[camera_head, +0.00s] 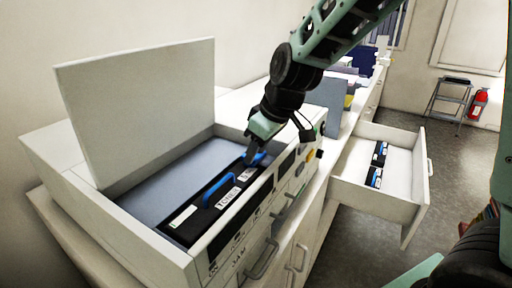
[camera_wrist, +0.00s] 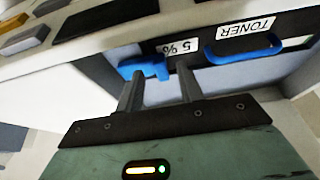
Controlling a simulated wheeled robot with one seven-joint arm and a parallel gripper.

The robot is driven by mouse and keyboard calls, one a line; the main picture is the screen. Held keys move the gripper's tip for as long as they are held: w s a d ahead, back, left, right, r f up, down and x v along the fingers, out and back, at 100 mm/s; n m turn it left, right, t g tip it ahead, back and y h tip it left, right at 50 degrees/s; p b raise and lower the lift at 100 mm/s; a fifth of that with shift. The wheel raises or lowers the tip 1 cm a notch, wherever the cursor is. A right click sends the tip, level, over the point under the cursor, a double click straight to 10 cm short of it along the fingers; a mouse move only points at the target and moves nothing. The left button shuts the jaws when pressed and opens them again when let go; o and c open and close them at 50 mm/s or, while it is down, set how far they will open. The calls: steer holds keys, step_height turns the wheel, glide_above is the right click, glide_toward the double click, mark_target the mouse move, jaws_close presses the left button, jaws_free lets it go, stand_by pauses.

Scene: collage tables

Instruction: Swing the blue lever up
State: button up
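An open white machine (camera_head: 110,215) has its lid raised. Inside lies a dark row with white labels. A blue lever (camera_head: 257,158) sits at the row's far end, and it also shows in the wrist view (camera_wrist: 145,66) by a label reading 5 %. My gripper (camera_head: 247,155) reaches down into the machine at this lever. In the wrist view, my two fingers (camera_wrist: 158,68) stand apart, with the lever at their tips; whether they touch it is unclear. A second blue handle (camera_head: 218,190), on the part labelled TONER, lies nearer in the head view and right in the wrist view (camera_wrist: 245,50).
The raised lid (camera_head: 140,100) stands left of my gripper. An open drawer (camera_head: 400,185) with two dark, blue-edged cartridges (camera_head: 376,165) juts out at the right. A step stool (camera_head: 448,103) and a red extinguisher (camera_head: 478,103) stand far back.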

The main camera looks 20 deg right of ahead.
steer(key=shift+w+a+f, duration=0.1)
steer(key=shift+f, duration=0.3)
jaws_close()
